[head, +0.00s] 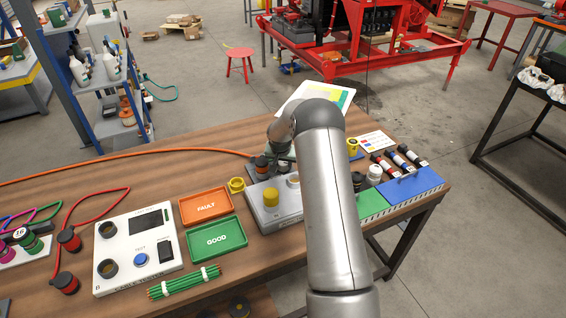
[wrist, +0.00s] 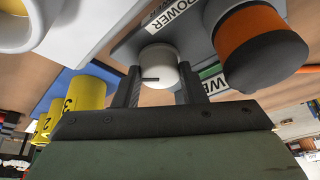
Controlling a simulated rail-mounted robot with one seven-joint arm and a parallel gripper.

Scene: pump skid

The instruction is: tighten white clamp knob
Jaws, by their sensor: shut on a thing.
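The white clamp knob (wrist: 158,62) shows in the wrist view, round, with a short dark line on its face. It sits on a grey block beside a "POWER" label. My gripper (wrist: 160,78) has one dark finger on each side of the knob and is shut on it. In the head view my arm reaches to the back of the wooden table, and the fingers and the knob cannot be made out there.
A black plug with an orange band (wrist: 258,45) stands close right of the knob in the wrist view. Yellow numbered cylinders (wrist: 85,92) are at its left. In the head view, an orange FAULT tray (head: 206,206) and a green GOOD tray (head: 217,240) lie left of my arm.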

